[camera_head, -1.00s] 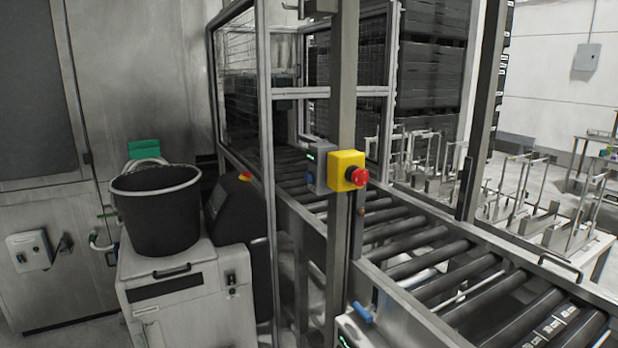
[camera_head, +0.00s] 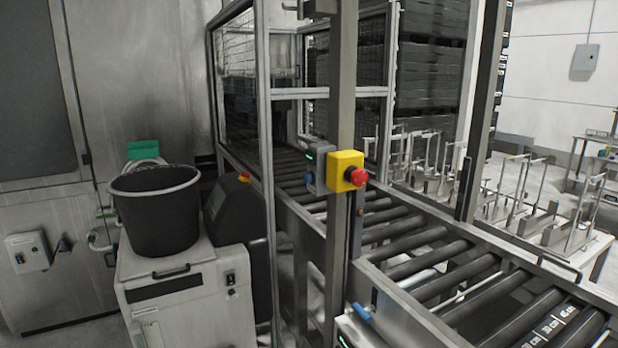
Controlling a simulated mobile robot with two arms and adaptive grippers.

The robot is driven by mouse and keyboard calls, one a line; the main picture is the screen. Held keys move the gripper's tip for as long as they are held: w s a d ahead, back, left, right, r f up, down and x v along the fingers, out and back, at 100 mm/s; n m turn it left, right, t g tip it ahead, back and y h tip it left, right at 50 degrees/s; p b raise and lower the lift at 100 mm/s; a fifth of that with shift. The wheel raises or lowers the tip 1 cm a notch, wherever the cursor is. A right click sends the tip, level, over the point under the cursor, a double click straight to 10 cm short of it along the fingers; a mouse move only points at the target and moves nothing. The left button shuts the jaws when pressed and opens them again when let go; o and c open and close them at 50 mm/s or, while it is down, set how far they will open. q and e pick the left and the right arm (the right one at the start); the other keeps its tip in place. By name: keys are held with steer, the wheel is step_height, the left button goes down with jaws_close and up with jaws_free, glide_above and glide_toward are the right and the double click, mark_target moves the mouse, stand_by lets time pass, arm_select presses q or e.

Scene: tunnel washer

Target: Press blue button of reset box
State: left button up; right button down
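A small grey box (camera_head: 317,160) with a blue button (camera_head: 309,179) low on its front is mounted on the metal post. It appears to be the reset box, though no label is readable. A yellow box (camera_head: 343,163) with a red mushroom button (camera_head: 356,176) sits just to its right on the same post. Neither of my grippers is in view, and nothing touches the blue button.
A roller conveyor (camera_head: 430,255) runs behind the post toward the lower right. A black bucket (camera_head: 156,210) stands on a grey machine (camera_head: 190,290) at left. A blue handle (camera_head: 362,313) sticks out low beside the post. Metal racks (camera_head: 520,200) stand at right.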

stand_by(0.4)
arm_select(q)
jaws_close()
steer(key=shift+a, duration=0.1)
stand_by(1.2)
